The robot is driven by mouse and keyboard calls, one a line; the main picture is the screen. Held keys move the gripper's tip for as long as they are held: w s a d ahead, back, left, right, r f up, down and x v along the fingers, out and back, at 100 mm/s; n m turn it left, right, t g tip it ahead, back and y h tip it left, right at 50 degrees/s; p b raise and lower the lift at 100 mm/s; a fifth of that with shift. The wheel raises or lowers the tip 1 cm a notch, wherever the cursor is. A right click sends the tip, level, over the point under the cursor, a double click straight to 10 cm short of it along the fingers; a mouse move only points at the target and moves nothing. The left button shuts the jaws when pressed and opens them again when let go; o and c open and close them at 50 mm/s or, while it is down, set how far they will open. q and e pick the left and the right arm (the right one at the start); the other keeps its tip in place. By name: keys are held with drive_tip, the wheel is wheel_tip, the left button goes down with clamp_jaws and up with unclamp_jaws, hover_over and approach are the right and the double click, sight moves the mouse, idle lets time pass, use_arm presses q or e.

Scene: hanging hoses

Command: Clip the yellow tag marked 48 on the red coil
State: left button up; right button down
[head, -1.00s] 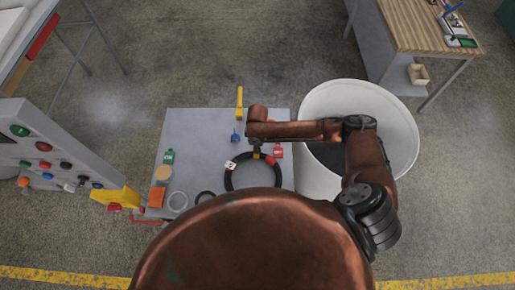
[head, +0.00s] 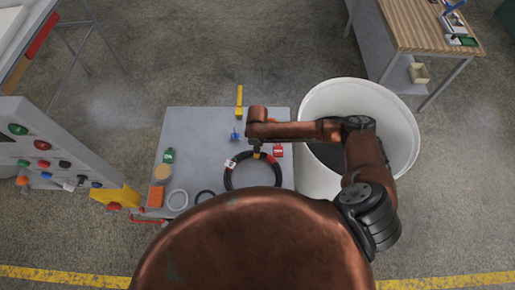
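A dark ring-shaped coil (head: 229,178) with red bands lies on the grey cart top, its lower part hidden behind my body. A small white label (head: 230,164) sits on its upper left. A small yellow piece (head: 256,155), perhaps the yellow tag, shows at the coil's top edge, just below my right wrist; no number is readable on it. My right gripper (head: 256,146) is over this top edge, seen from above, with its fingers mostly hidden, so I cannot tell whether it holds the yellow piece. My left gripper is not in view.
A red tag (head: 278,151), blue piece (head: 235,135), green bottle-like item (head: 168,156), orange block (head: 156,197) and pale ring (head: 177,200) lie on the cart top (head: 200,125). A yellow bar (head: 239,97) stands at its far edge. A white bin (head: 318,105) stands right; a button panel (head: 60,150) left.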

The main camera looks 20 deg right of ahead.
drive_tip(key=c, duration=2.7)
unclamp_jaws()
drive_tip(key=o, duration=0.6)
wheel_tip(320, 180, up, 12)
